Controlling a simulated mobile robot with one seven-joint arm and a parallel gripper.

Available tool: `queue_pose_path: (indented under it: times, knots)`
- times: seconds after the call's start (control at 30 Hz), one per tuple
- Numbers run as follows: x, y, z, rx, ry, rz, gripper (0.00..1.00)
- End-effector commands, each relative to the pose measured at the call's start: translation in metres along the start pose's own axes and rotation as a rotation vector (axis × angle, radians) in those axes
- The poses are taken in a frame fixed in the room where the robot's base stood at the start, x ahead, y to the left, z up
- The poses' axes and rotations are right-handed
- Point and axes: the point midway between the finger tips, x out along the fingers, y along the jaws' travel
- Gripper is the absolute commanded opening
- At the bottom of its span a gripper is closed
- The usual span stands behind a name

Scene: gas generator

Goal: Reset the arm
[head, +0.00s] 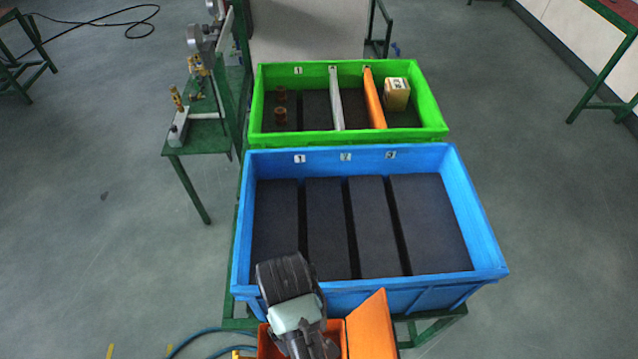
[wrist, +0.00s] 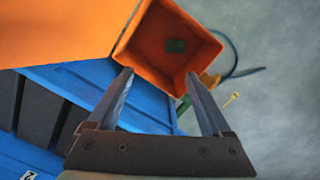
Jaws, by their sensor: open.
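My gripper (wrist: 158,76) shows in the wrist view with its two fingers wide apart and nothing between them. Its tips are in front of an open orange box (wrist: 205,48), which has a small dark green patch (wrist: 175,45) inside. In the head view my arm is bent low at the bottom centre, over the orange box (head: 270,345) and the front edge of the blue crate (head: 375,293). The fingertips cannot be made out in the head view.
The blue crate holds dark padded strips. Behind it, a green crate (head: 350,68) holds brown parts (head: 281,115), a grey divider (head: 336,98), an orange divider (head: 373,98) and a small box (head: 397,93). A green bench (head: 205,140) stands left. An orange panel (head: 370,330) stands near my arm.

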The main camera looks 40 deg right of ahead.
Motion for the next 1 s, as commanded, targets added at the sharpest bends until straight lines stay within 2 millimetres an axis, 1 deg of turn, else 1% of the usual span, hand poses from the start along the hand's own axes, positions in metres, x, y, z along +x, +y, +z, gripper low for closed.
queue_pose_path:
  times: [0.1,0.5,0.57,0.67,0.77,0.8,0.87,0.9,0.97,1.0]
  knots:
    - [-0.003,0.000,0.000,0.000,0.000,0.000,0.83]
    - [-0.002,0.000,0.000,0.000,0.000,0.000,0.83]
    - [-0.006,0.001,-0.006,-0.001,0.023,0.006,0.83]
    - [-0.024,0.002,-0.033,-0.004,0.133,0.031,0.83]
    - [-0.063,0.003,-0.079,-0.009,0.337,0.070,0.83]
    - [-0.085,0.002,-0.100,-0.011,0.436,0.086,0.83]
    - [-0.123,-0.001,-0.128,-0.015,0.589,0.106,0.83]
    - [-0.149,-0.004,-0.144,-0.016,0.690,0.116,0.83]
    - [-0.191,-0.009,-0.164,-0.020,0.839,0.128,0.83]
    - [-0.220,-0.014,-0.174,-0.021,0.935,0.133,0.83]
